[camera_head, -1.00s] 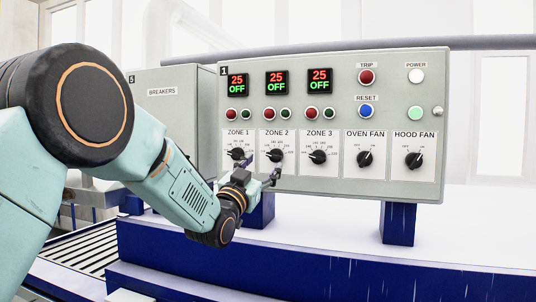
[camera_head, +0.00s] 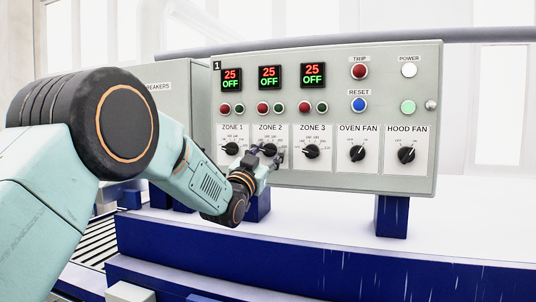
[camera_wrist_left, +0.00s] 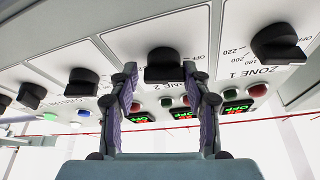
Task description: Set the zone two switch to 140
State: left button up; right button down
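The zone 2 switch (camera_wrist_left: 165,66) is a black rotary knob on a white plate. In the wrist view it sits between my left gripper's fingertips (camera_wrist_left: 164,70), with a narrow gap seen on each side. The wrist picture is upside down. In the head view my left gripper (camera_head: 266,152) reaches the zone 2 plate (camera_head: 283,131) from the lower left and hides much of the knob, so its pointer cannot be read. The zone 2 display (camera_head: 270,77) reads 25 and OFF. My right gripper is not in view.
The zone 1 knob (camera_head: 232,149) and zone 3 knob (camera_head: 311,152) flank it closely. Oven fan (camera_head: 357,153) and hood fan (camera_head: 406,155) knobs are further right. Small red and green buttons lie above. A breakers cabinet (camera_head: 172,85) stands left. Blue supports (camera_head: 391,216) are below.

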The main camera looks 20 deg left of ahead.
pick_arm(q)
jog(key=shift+a, duration=0.4)
jog(key=shift+c, duration=1.4)
jog(key=shift+f, duration=0.1)
jog(key=shift+c, duration=0.8)
jog(key=shift+d, duration=0.25)
jog(key=shift+c, duration=1.2)
jog(key=shift+a, duration=0.15)
jog(key=shift+m+g+h+b, duration=0.5)
jog(key=shift+m+h+b, duration=0.6)
jog(key=shift+m, duration=1.1)
jog(key=shift+m+g+h+b, duration=0.4)
jog(key=shift+m+g+h, duration=0.15)
jog(key=shift+m, duration=1.25)
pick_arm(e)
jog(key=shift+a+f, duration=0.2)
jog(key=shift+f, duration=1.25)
pick_arm(q)
jog(key=o, duration=1.2)
jog(key=shift+s, duration=0.1)
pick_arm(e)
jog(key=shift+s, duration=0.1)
